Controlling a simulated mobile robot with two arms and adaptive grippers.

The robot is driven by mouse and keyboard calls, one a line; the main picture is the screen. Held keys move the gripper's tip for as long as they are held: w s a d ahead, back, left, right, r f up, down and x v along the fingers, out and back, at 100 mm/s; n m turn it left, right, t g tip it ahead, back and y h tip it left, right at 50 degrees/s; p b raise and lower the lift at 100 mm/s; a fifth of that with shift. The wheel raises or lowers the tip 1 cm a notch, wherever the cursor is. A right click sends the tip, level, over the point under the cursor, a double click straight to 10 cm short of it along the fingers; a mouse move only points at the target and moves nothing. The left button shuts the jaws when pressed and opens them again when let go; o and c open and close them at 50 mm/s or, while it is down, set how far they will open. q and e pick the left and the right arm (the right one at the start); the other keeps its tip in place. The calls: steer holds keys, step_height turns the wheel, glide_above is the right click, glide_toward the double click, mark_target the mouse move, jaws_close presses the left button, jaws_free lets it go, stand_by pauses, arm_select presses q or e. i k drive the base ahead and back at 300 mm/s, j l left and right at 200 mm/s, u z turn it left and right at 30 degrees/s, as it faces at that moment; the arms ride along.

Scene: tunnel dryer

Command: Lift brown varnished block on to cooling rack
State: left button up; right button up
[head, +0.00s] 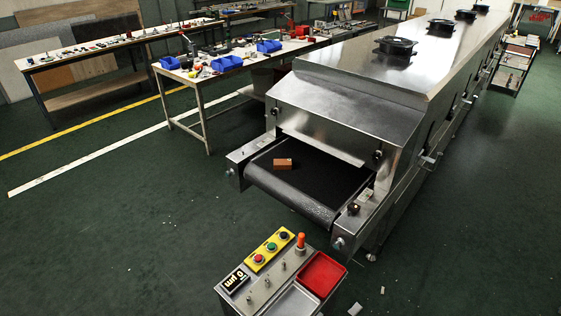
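The brown varnished block (283,164) lies on the black conveyor belt (325,188) at the mouth of the steel tunnel dryer (345,98). It is small, rectangular and orange-brown, and sits left of the belt's middle. A shelved rack (512,66) stands at the far right beside the dryer. I cannot tell for sure whether it is the cooling rack; its lower part is dim. Neither of my grippers is in view, and nothing touches the block.
A control stand (270,275) with buttons, a red tray (323,273) and a grey tray is in front of the belt. A workbench (200,82) with blue bins stands left of the dryer. Green floor (120,215) is mostly clear at left, with small scraps.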

mark_target(279, 164)
steer(key=i+j+z, duration=0.1)
steer(key=j, duration=0.25)
steer(key=i+j+z, duration=0.15)
steer(key=j, duration=0.25)
steer(key=i+j+z, duration=0.1)
steer(key=i+j, duration=0.15)
steer(key=i+j+z, duration=0.1)
steer(key=j, duration=0.4)
steer(key=i+j+z, duration=0.1)
steer(key=j, duration=0.35)
steer(key=i+j+z, duration=0.15)
steer(key=j, duration=0.25)
steer(key=i+j+z, duration=0.3)
steer(key=i+j, duration=0.2)
steer(key=j, duration=0.2)
steer(key=i+j+z, duration=0.1)
steer(key=j, duration=0.25)
steer(key=i+j+z, duration=0.15)
steer(key=i+j, duration=0.2)
